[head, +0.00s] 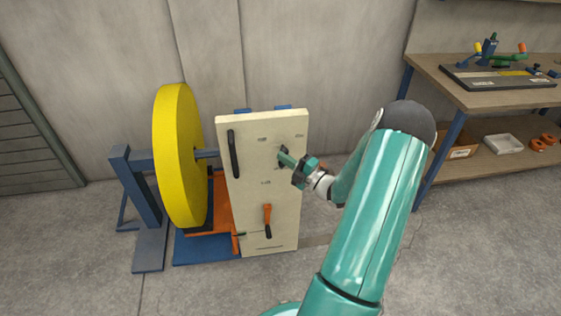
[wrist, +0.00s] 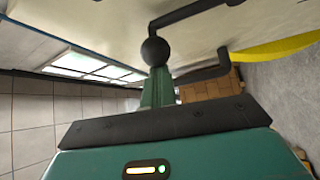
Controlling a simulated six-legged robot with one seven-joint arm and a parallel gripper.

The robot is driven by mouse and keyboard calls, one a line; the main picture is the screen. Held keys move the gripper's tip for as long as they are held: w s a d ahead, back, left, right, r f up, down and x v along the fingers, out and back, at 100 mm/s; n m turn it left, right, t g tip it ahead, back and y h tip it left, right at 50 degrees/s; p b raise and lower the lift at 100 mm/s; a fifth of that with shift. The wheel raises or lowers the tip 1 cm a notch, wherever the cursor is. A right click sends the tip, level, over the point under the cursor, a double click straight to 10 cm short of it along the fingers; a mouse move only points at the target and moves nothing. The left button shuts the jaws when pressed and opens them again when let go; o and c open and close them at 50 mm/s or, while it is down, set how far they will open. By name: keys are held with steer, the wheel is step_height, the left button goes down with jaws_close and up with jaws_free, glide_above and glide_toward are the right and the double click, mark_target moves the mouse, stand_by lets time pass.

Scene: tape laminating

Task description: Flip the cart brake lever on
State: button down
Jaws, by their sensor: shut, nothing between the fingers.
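The cart has an upright cream panel (head: 247,192). An orange lever with a dark grip (head: 267,220) hangs down low on the panel. I cannot tell from the small labels which control is the brake. My gripper (head: 283,156) is shut and empty at the panel's upper middle, above the orange lever. In the wrist view, the green fingers (wrist: 157,88) point at a black ball knob (wrist: 155,52), which hides their tips. Whether they touch it is unclear. A dark bent bar (wrist: 192,12) runs up from near the knob; another dark bar (wrist: 207,68) is to its right.
A long black handle (head: 233,154) is on the panel's left side. A large yellow roll (head: 178,155) stands left of the panel on a blue frame (head: 146,190). A workbench (head: 470,98) with tools is at the right. The floor in front is clear.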

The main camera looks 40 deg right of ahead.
steer(key=shift+s+d+f+m+t+h, duration=0.2)
steer(key=shift+s+d+m+t+h, duration=0.25)
steer(key=shift+d+m, duration=0.35)
steer(key=shift+s+d+f+m+t+h, duration=0.25)
steer(key=shift+s+d+m+t, duration=0.15)
steer(key=shift+d+m+t, duration=0.45)
steer(key=shift+s+d+f+m+t+h, duration=0.25)
steer(key=shift+s+d+m, duration=0.25)
steer(key=shift+m, duration=0.55)
steer(key=a+r, duration=0.3)
steer(key=f+v, duration=0.1)
steer(key=v, duration=0.9)
steer(key=shift+w+a, duration=0.25)
